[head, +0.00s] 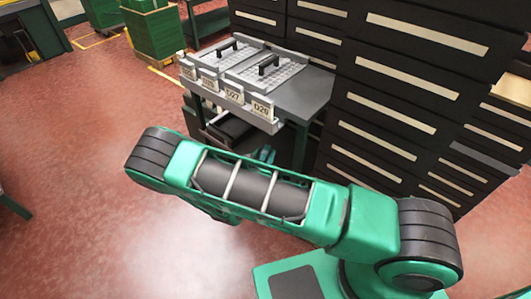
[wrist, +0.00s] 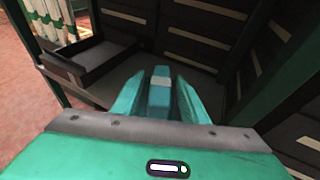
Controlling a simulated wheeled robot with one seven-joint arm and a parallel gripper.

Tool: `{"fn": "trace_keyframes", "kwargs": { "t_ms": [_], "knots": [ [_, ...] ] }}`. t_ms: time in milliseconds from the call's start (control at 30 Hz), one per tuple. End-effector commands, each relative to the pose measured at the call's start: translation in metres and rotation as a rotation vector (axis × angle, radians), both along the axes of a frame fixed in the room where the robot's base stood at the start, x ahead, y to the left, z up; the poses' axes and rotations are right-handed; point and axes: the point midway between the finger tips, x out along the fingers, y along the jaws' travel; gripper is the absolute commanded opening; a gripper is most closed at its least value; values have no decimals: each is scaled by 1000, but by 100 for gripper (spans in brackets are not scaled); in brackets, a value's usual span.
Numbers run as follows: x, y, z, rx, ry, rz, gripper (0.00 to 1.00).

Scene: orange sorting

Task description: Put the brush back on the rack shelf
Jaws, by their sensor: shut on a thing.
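My gripper (wrist: 158,92) shows in the wrist view with its two teal fingers shut on a teal-blue block-like thing with a pale band, which I take to be the brush (wrist: 159,76). The brush points forward over a dark grey rack shelf (wrist: 118,92). I cannot tell whether it touches the shelf. In the head view my arm reaches toward the rack (head: 307,92), and only a small teal part of my gripper (head: 265,154) shows. The brush cannot be made out there.
A dark open tray (wrist: 95,62) sits on the shelf at the left in the wrist view. Labelled grey bins (head: 240,75) stand on the rack top. Dark drawer cabinets (head: 420,90) rise behind and to the right. Red floor (head: 75,150) is clear at the left.

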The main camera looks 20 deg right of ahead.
Motion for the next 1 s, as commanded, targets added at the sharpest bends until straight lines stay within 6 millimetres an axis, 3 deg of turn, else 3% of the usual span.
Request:
{"fn": "trace_keyframes", "kwargs": {
  "t_ms": [500,767,1000],
  "knots": [
    [89,-37,-56,1,-3,-4,13],
    [104,-41,-68,-1,-2,-2,13],
    [103,-42,-97,-1,0,-2,13]
  ]
}}
